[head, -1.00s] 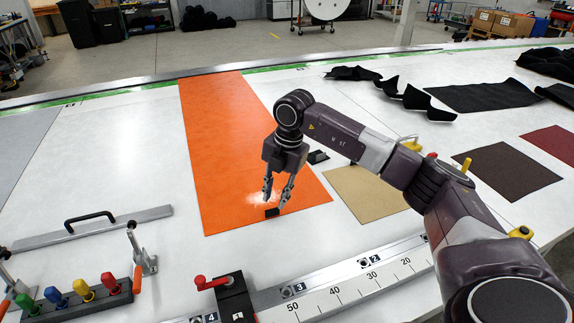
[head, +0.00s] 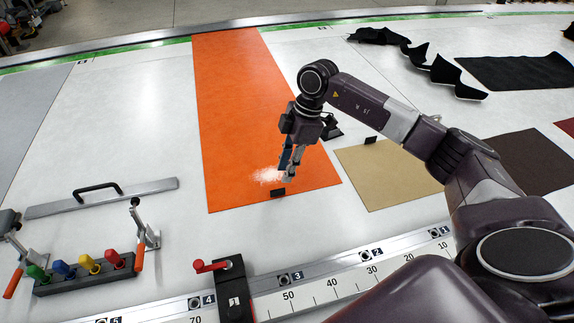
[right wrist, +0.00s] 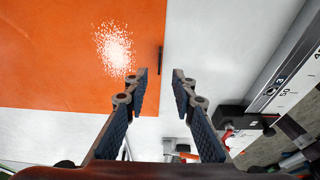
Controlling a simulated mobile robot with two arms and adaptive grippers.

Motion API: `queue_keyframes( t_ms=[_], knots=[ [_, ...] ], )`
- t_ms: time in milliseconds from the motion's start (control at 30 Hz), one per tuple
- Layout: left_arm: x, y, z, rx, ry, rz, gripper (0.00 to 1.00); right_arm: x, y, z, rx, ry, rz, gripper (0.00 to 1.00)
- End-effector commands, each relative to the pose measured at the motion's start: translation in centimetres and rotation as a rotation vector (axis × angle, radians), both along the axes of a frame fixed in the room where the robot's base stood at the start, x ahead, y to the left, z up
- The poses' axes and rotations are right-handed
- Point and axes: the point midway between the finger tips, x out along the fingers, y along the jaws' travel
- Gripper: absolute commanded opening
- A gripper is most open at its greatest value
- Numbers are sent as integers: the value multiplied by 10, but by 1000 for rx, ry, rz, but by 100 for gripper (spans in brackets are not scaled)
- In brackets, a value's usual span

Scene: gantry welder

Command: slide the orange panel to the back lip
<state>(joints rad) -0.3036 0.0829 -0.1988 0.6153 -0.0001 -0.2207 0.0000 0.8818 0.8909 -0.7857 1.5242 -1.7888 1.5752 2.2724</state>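The orange panel (head: 240,100) lies flat on the white table, its far end at the metal back lip (head: 140,42). Whether it touches the lip I cannot tell. A black tab (head: 278,193) sits at its near edge, and a pale speckled patch (head: 268,176) lies just behind the tab. My right gripper (head: 289,176) points down by the near edge. In the right wrist view its fingers (right wrist: 163,73) are apart and empty, on either side of the line of the panel's edge, below the black tab (right wrist: 160,60). My left gripper is out of view.
A tan panel (head: 385,170) lies to the right, a handled metal bar (head: 100,198) to the left. A ruler rail (head: 330,285) with a red-handled clamp (head: 230,280) runs along the front. Black fabric pieces (head: 520,72) lie at the back right. Colored knobs (head: 88,264) stand front left.

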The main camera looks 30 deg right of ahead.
Motion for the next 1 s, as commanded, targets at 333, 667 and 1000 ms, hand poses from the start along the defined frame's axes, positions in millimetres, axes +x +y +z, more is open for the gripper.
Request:
queue_keyframes(
  t_ms=[333, 667, 1000],
  knots=[
    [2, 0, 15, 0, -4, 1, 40, 1, 10, -35, 1, 5, 0, 24],
    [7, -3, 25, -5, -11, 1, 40, 5, 20, -72, 0, 0, 1, 24],
    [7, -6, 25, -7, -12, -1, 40, 5, 20, -75, 0, -1, 1, 24]
  ],
)
